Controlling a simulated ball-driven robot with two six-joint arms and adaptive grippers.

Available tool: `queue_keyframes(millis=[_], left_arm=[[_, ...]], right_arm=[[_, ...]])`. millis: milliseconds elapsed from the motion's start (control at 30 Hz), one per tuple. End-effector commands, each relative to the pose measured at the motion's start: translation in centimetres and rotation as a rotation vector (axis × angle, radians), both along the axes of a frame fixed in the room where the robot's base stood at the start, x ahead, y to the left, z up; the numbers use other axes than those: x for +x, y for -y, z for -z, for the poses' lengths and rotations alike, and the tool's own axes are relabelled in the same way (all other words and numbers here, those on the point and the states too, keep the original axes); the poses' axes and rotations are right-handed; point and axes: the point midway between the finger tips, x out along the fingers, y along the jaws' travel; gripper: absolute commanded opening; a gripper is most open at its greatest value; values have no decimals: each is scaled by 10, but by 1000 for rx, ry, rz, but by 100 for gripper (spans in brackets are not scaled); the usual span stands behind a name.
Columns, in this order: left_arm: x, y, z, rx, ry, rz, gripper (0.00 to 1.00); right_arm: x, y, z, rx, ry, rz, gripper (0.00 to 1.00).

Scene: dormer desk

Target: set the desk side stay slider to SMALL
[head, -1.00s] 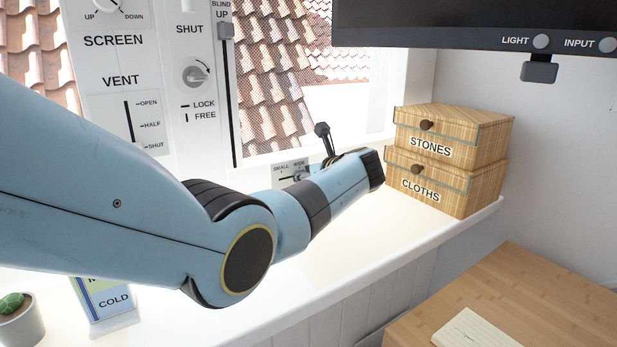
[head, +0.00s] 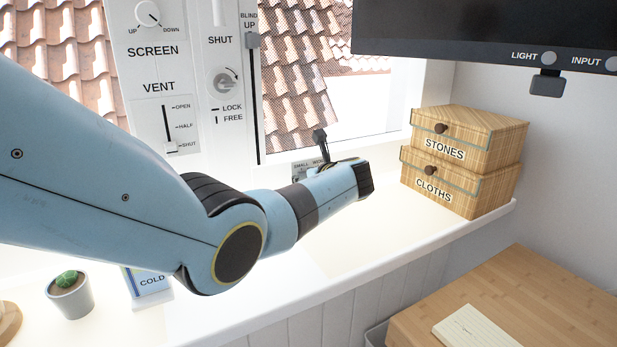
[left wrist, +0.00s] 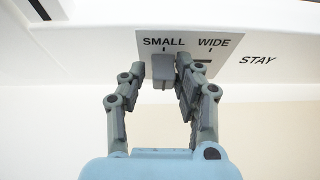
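The stay slider plate (left wrist: 225,44) shows in the left wrist view, with SMALL at left and WIDE at right. Its grey knob (left wrist: 162,72) sits under the SMALL mark, and a bit of dark slot shows under WIDE. My left gripper (left wrist: 160,78) has its fingers apart, one on each side of the knob. The right finger is close against the knob; I cannot tell if it touches. The left finger stands clear of it. In the head view the plate (head: 299,167) is partly hidden behind my left arm, and a dark finger (head: 320,138) shows above it.
Stacked STONES (head: 478,128) and CLOTHS (head: 480,192) boxes stand right on the sill. A vent slider (head: 171,146) and blind slider (head: 253,41) are on the panel at left. A potted cactus (head: 71,300) stands at lower left. A monitor (head: 450,25) hangs above.

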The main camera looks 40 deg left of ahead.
Motion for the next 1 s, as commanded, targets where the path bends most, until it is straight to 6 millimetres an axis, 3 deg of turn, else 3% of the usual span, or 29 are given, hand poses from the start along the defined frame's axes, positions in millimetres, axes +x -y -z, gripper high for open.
queue_keyframes(millis=[100, 467, 667, 1000], left_arm=[[0, 0, 1, 0, 0, -1, 48], [-1, 5, -2, -2, 2, 2, 48], [-13, 30, -12, -4, 4, 2, 48], [-41, 89, -39, -3, 2, 1, 48]], right_arm=[[-1, 5, 0, -5, -1, -1, 63], [-4, 10, 0, -12, -6, -4, 63], [-3, 8, 0, -9, -5, -3, 63], [-3, 7, 0, -8, -4, -3, 63]])
